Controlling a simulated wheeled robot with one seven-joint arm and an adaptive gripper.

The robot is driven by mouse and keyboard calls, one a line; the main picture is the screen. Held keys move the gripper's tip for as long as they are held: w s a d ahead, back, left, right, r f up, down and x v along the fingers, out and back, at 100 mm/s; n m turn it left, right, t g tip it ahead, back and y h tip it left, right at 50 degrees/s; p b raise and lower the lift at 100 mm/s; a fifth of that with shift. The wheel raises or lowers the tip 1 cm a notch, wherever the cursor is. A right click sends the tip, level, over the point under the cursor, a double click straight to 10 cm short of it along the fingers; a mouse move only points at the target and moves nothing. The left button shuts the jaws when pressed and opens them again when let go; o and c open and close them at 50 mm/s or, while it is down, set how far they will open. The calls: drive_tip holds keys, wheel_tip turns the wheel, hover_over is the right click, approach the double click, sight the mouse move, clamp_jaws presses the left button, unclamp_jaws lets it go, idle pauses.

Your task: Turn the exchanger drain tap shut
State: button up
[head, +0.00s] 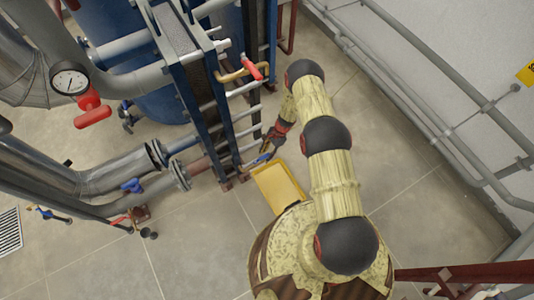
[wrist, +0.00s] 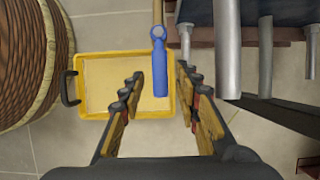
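The drain tap has a blue lever handle (wrist: 160,72) on a brass pipe stub (wrist: 158,12), above a yellow tray (wrist: 88,70). In the wrist view the lever points toward the bottom of the picture, roughly in line with the stub. In the head view the blue lever (head: 262,158) shows small beside the foot of the plate exchanger (head: 192,85). My gripper (wrist: 158,82) is open, with its fingers apart to either side of the lever; I see no contact. In the head view my gripper (head: 270,146) is small and partly hides the tap.
The exchanger's metal rods (wrist: 228,50) and dark frame stand close on the right in the wrist view. The yellow tray (head: 291,187) lies on the tiled floor. Other valves have red handles (head: 252,70) and blue handles (head: 132,185). Wall pipes (head: 410,95) run at the right; floor between is clear.

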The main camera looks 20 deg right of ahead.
drive_tip(key=shift+c, duration=1.4)
clamp_jaws()
